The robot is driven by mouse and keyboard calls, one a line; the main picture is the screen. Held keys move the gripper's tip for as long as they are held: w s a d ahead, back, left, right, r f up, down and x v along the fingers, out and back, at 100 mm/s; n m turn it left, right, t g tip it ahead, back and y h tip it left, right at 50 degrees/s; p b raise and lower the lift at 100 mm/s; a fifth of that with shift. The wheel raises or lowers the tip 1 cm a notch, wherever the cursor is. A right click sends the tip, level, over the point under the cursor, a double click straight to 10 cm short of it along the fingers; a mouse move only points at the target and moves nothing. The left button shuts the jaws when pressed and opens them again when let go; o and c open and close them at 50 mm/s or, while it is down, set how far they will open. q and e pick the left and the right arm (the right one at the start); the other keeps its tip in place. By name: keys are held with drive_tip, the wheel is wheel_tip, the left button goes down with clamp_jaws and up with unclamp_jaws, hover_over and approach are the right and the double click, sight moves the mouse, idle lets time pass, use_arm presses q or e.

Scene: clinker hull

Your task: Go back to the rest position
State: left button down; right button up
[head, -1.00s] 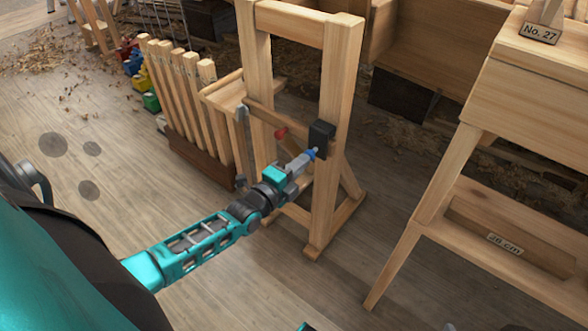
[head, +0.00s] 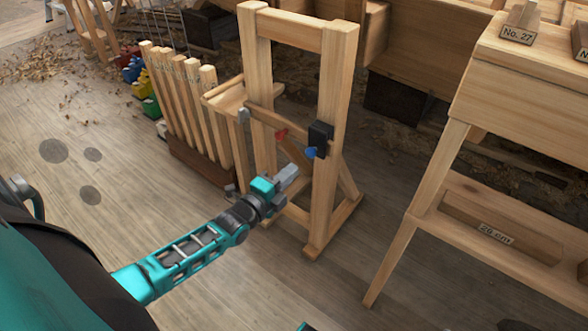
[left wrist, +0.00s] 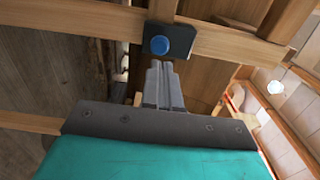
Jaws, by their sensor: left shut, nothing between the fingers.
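My left gripper (head: 287,176) is shut and empty, in front of the wooden frame stand (head: 326,190). In the left wrist view its closed fingers (left wrist: 163,84) point up towards a blue knob on a black box. The blue knob (head: 310,152) sits on the front of the black box (head: 320,138), which is fixed to the stand's right post. The knob also shows in the left wrist view (left wrist: 160,45), just beyond the fingertips and apart from them. My right gripper is not in view.
A rack of upright wooden staves (head: 190,105) stands left of the stand. A wooden bench (head: 520,75) with a lower shelf is at the right. Colored bins (head: 140,80) and wood shavings lie at the back left. The floor in front is clear.

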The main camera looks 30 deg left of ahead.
use_arm(q)
drive_tip(key=s+p, duration=0.1)
drive_tip(key=s, duration=0.7)
drive_tip(key=shift+a+p, duration=0.4)
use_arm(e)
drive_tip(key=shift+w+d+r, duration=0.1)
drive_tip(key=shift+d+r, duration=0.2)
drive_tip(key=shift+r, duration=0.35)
use_arm(q)
drive_tip(key=shift+s, duration=0.1)
drive_tip(key=s+d+n+g+h, duration=0.1)
drive_tip(key=s+d+n+g, duration=0.25)
drive_tip(key=d+n, duration=0.45)
drive_tip(key=s+d+n+g+h, duration=0.1)
drive_tip(key=s+d+n+g, duration=0.2)
drive_tip(key=s+d+n, duration=0.35)
wheel_tip(320, 180, up, 11)
drive_tip(key=n+y+p, duration=0.1)
drive_tip(key=n+p, duration=0.1)
drive_tip(key=p, duration=1.2)
drive_tip(key=shift+a+g+y+p, duration=0.2)
drive_tip(key=shift+g+y+p, duration=0.1)
drive_tip(key=shift+g+p, duration=0.05)
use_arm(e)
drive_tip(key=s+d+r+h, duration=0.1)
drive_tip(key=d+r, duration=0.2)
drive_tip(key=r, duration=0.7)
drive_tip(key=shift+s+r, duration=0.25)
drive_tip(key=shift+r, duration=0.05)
